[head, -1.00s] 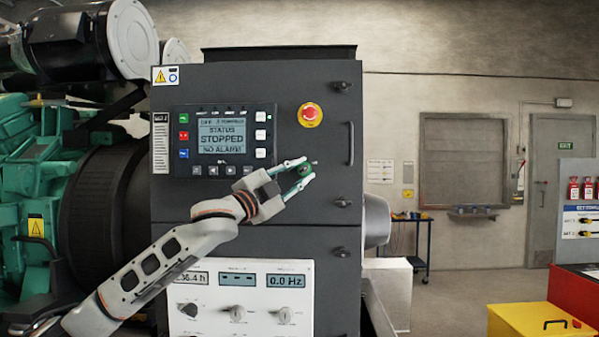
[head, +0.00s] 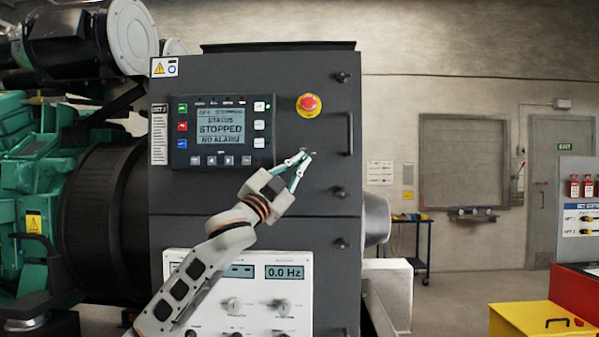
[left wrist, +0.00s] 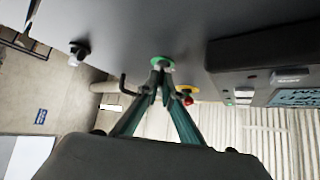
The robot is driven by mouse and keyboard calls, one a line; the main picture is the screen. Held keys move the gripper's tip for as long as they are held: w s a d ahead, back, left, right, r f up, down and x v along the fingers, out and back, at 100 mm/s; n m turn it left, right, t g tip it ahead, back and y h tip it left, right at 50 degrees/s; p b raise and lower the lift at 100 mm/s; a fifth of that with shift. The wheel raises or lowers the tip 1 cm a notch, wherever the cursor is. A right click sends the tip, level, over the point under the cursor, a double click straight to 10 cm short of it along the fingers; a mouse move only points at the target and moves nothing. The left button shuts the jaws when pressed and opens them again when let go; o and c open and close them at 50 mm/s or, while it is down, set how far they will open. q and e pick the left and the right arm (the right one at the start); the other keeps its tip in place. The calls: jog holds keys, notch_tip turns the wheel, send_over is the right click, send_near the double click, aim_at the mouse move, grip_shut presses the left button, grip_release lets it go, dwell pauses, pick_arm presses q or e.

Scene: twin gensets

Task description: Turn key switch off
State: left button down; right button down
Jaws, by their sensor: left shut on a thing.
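The key switch (left wrist: 162,62) is a small part with a green ring, on the dark front of the genset's control cabinet (head: 330,215), below the emergency stop. In the head view it is mostly hidden behind my fingertips. My left gripper (head: 305,156) reaches up to it from below left. In the left wrist view the two fingertips (left wrist: 160,72) come together on the switch, just at the green ring. The gripper is shut on it. The key's angle is too small to tell. My right gripper is not in view.
The red emergency stop (head: 308,104) sits just above my gripper. A controller screen (head: 219,128) reading STOPPED is to the left. A door handle (head: 350,134) is close on the right. A white panel with knobs (head: 257,304) lies below.

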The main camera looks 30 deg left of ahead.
pick_arm(q)
jog(key=shift+w+d+f+n+g+y+b, duration=0.15)
jog(key=shift+n+y+b, duration=0.75)
jog(key=shift+n+y, duration=1.7)
jog(key=shift+w+d+f+n+g+y+b, duration=0.1)
jog(key=shift+n+y+b, duration=0.75)
jog(key=shift+n+y, duration=1.75)
jog(key=shift+w+d+f+n+g+y+b, duration=0.15)
jog(key=shift+n+y+b, duration=0.75)
jog(key=shift+n+y, duration=1.65)
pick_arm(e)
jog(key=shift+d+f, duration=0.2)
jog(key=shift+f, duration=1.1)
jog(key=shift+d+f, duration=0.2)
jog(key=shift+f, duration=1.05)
pick_arm(q)
jog(key=shift+s+r+n+g, duration=0.2)
jog(key=shift+n+g, duration=0.1)
jog(key=shift+n, duration=0.75)
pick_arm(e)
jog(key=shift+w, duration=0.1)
pick_arm(q)
jog(key=c, duration=2.4)
grip_release()
jog(key=shift+o, duration=0.8)
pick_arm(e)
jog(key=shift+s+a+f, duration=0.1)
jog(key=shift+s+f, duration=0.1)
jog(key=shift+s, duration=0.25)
